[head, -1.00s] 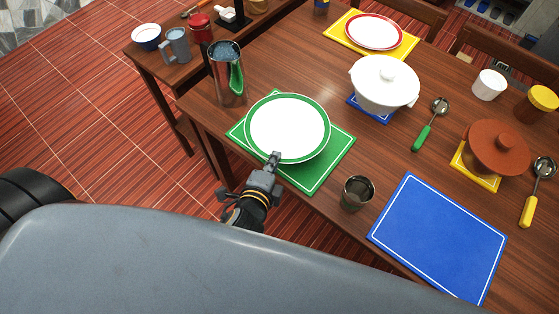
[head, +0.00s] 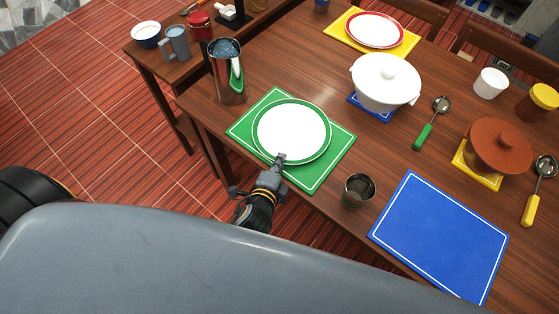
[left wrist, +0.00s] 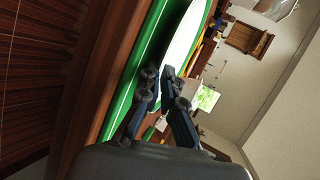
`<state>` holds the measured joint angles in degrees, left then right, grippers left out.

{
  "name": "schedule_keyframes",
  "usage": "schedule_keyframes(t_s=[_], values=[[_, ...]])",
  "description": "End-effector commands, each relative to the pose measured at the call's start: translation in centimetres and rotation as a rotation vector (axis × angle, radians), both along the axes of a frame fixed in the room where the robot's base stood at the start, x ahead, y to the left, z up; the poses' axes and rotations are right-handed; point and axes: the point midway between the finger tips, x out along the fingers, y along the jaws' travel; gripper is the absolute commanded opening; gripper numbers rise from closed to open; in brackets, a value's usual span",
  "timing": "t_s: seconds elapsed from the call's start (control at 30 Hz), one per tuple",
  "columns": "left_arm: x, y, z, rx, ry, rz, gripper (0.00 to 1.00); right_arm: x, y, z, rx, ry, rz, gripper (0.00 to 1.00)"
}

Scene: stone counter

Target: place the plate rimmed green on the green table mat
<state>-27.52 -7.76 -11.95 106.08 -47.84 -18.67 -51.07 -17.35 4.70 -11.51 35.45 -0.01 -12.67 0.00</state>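The green-rimmed plate (head: 291,130) is white inside and lies level over the green table mat (head: 312,178), with the mat showing around it. It looks to be on or just above the mat; I cannot tell if it touches fully. My left gripper (head: 280,158) is at the plate's near rim, with its fingertips closed about the edge. In the left wrist view the fingers (left wrist: 159,74) stand close together at the plate's rim (left wrist: 178,50), above the green mat (left wrist: 122,98). My right gripper is not in view.
A metal pitcher (head: 226,72) with a green handle stands left of the mat. A dark cup (head: 357,190) stands right of it. A white pot (head: 385,82) is behind. A bare blue mat (head: 440,237) lies at the right front.

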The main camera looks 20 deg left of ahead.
Motion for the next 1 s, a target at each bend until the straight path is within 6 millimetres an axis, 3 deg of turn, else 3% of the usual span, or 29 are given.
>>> schedule_keyframes(t_s=[0.47,1.0], values=[[-0.6,0.0,0.4,0.000,0.001,0.000,0.15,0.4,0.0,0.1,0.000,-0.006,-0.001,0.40],[-9.3,-0.4,4.2,-0.001,0.002,0.001,0.15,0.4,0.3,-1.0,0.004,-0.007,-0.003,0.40]])
